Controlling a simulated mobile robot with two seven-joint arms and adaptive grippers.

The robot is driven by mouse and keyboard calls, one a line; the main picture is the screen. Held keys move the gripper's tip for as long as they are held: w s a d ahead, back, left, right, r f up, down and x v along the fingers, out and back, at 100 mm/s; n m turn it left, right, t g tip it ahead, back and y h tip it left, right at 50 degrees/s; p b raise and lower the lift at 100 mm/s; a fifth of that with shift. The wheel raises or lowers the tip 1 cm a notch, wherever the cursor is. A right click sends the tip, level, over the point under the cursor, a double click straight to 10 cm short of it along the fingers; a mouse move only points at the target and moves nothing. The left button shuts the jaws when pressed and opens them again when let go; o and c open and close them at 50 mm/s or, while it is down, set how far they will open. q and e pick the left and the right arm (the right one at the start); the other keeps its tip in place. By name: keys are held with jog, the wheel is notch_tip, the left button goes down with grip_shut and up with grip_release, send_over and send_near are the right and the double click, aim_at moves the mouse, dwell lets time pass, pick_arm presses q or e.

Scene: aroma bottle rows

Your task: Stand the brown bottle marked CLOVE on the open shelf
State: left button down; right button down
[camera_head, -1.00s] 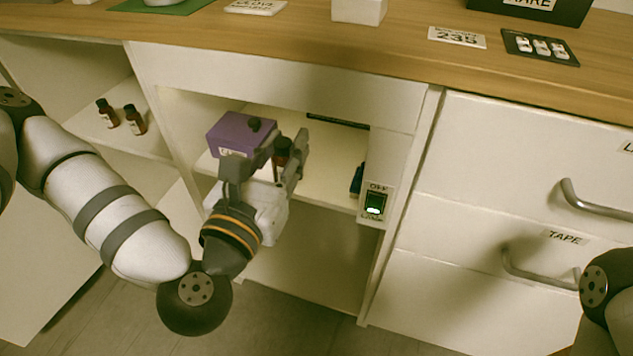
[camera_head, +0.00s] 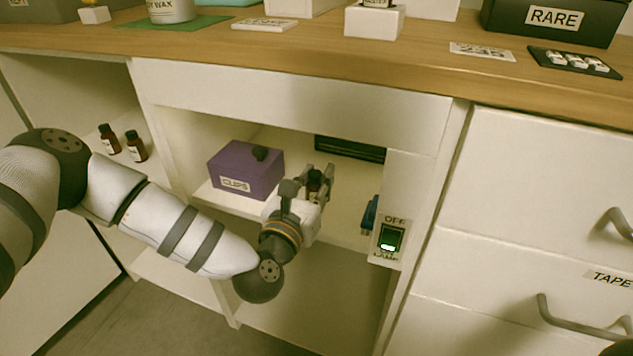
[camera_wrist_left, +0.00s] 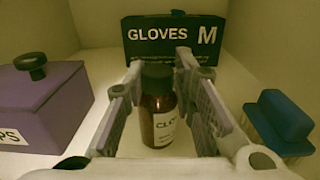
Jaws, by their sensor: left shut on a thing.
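The brown bottle (camera_wrist_left: 157,105) has a dark cap and a white label whose visible letters read "CLO". In the head view the bottle (camera_head: 314,182) shows only in part. My left gripper (camera_head: 318,176) is shut on it, with one finger on each side, inside the lit open shelf (camera_head: 345,232) under the counter. The bottle is upright; whether its base touches the shelf board is hidden.
A purple CLIPS box (camera_head: 245,173) stands left of the gripper. A black GLOVES box (camera_wrist_left: 172,44) is behind, and a blue object (camera_wrist_left: 280,120) is at right. A switch (camera_head: 390,240) is on the right post. Two brown bottles (camera_head: 122,143) stand in the left compartment.

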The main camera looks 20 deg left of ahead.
pick_arm(q)
jog(key=shift+f, duration=0.2)
jog(key=c, duration=1.8)
grip_release()
jog(key=shift+f, duration=0.15)
jog(key=o, duration=0.5)
jog(key=shift+c, duration=0.2)
jog(key=shift+r, duration=0.3)
jog(key=s, duration=1.2)
jog(key=shift+a+f, duration=0.15)
